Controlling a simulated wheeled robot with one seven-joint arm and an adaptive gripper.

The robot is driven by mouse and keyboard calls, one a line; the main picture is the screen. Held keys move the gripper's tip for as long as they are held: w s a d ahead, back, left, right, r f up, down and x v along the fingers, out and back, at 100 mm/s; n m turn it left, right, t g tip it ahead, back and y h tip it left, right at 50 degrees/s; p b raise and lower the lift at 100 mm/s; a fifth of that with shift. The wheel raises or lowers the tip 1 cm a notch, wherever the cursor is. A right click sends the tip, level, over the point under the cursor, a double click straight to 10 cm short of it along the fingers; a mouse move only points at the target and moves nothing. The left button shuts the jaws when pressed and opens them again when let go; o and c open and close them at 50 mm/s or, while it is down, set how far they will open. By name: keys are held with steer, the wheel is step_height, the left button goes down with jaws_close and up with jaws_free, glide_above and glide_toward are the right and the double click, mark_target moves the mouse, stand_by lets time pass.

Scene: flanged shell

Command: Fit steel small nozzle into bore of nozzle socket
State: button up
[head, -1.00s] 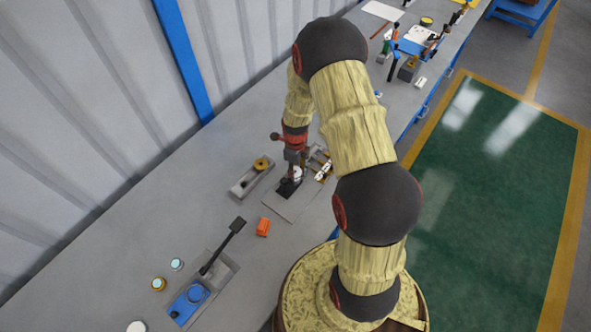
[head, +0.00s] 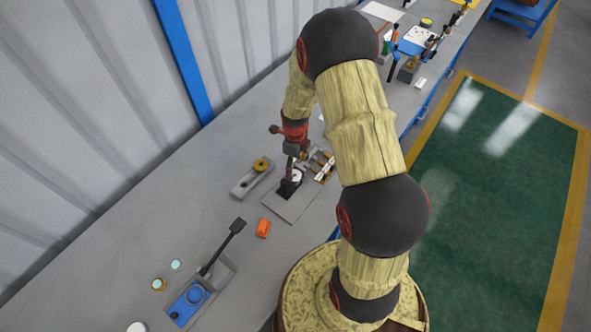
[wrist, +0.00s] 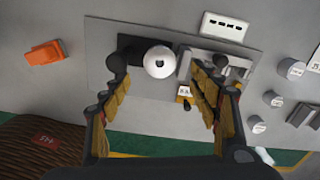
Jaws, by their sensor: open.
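A pale round part (wrist: 159,61) with a small dark spot at its centre stands on a dark base on a grey plate; it also shows in the head view (head: 297,176). I cannot tell whether it is the nozzle socket or whether a nozzle sits in it. My gripper (wrist: 168,66) is open, its fingertips apart on either side of this part in the wrist view; whether they touch it is unclear. In the head view my gripper (head: 291,178) is low over the plate. Several short grey cylinders (wrist: 291,68) stand at the right; none is clearly the steel small nozzle.
An orange block (head: 263,228) lies front-left of the grey plate (head: 288,208). A grey holder (head: 245,187) with a gold disc is at the left. A blue device (head: 190,300) and black lever (head: 224,244) are nearer. A white slotted block (wrist: 225,27) lies beyond the plate.

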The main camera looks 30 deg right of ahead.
mark_target(296, 176)
step_height(296, 176, up, 8)
steer(key=shift+f, duration=0.1)
stand_by(0.7)
